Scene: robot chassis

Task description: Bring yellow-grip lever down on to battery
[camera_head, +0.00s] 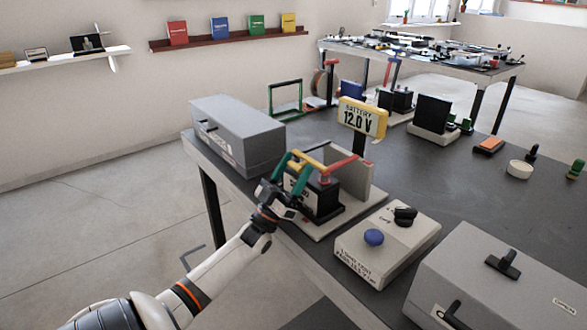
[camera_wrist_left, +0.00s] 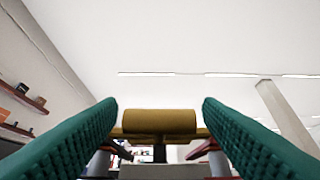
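The yellow-grip lever (camera_head: 311,159) is raised above the black battery (camera_head: 322,200), with a red arm on its right side. The battery stands on a pale base with an upright panel behind it. My left gripper (camera_head: 291,162) has teal fingers and is at the near-left end of the yellow grip. In the left wrist view, the yellow grip (camera_wrist_left: 160,122) lies crosswise between the two parted fingers (camera_wrist_left: 160,104), with gaps on both sides. The gripper is open. Part of the battery is hidden behind the left gripper. My right gripper is not in view.
A yellow sign (camera_head: 362,117) reading "BATTERY 12.0 V" stands behind the lever. A grey box (camera_head: 237,135) is left, a control box with a blue button (camera_head: 373,237) right, and a larger grey case (camera_head: 500,285) at the front right.

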